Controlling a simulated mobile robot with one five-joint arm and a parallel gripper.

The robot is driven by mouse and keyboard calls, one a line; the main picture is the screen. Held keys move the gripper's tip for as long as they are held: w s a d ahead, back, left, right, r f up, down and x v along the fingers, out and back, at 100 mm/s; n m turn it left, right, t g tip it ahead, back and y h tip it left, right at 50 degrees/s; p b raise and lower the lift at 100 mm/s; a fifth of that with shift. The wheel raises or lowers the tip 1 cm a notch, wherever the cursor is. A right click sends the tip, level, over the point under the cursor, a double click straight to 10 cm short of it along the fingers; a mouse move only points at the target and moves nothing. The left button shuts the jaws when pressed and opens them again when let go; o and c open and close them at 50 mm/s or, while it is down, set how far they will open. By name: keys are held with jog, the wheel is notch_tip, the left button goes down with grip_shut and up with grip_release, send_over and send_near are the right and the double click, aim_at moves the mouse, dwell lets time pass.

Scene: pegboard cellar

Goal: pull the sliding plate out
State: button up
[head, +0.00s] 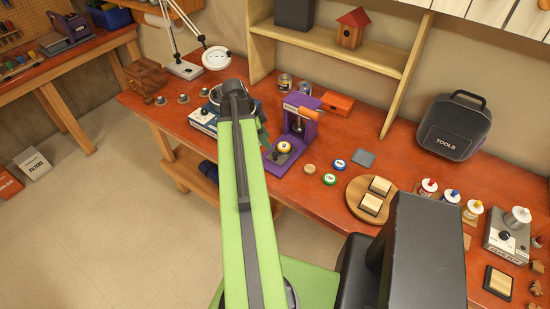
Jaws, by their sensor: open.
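A purple press (300,112) with an orange handle stands on the red-orange bench, just right of my arm. A plate (276,156) sticks out low at its front left, with a round yellow-and-white piece (284,147) on it. I cannot tell how far the plate is out. My green arm reaches over the bench. My gripper (263,134) is mostly hidden behind the arm's end; a dark teal part shows close to the press's left side. I see nothing held, and cannot tell whether it touches the plate.
Right of the press are small round badges (329,179), a grey square (364,158) and a round wooden board (357,205). An orange box (337,103) and cans (284,82) stand behind. Shelf posts rise at the back.

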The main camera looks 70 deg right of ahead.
aim_at(276, 154)
jog(key=b+x, duration=0.6)
jog(key=x, duration=0.2)
jog(key=shift+d+f, duration=0.1)
jog(key=shift+f, duration=0.1)
grip_shut()
dwell(1.0)
